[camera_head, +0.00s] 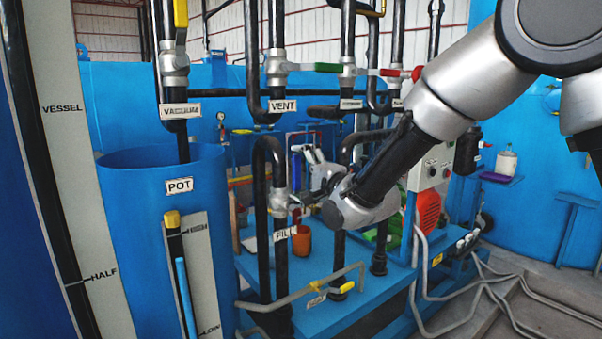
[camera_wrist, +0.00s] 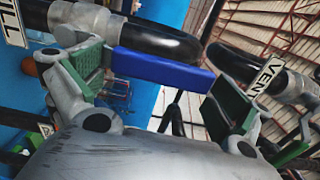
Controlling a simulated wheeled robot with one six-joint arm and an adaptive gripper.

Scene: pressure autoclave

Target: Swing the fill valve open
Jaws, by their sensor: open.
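The fill valve (camera_head: 280,201) is a grey metal body on a black pipe, above the FILL label (camera_head: 285,235). Its blue handle (camera_head: 296,170) stands upright in the head view, partly crowded by my gripper. In the wrist view the blue handle (camera_wrist: 162,68) runs across between my two green-padded fingers, with the grey valve body (camera_wrist: 85,20) at upper left. My gripper (camera_head: 316,172) is open, just right of the handle. The fingers are apart, and I cannot tell whether either touches the handle.
The green-handled vent valve (camera_head: 277,67) and the red-handled valve (camera_head: 395,72) sit above. The blue pot (camera_head: 140,220) stands at left. An orange cup (camera_head: 301,240) and a yellow-handled valve (camera_head: 341,288) are below. Black pipes stand close around my gripper.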

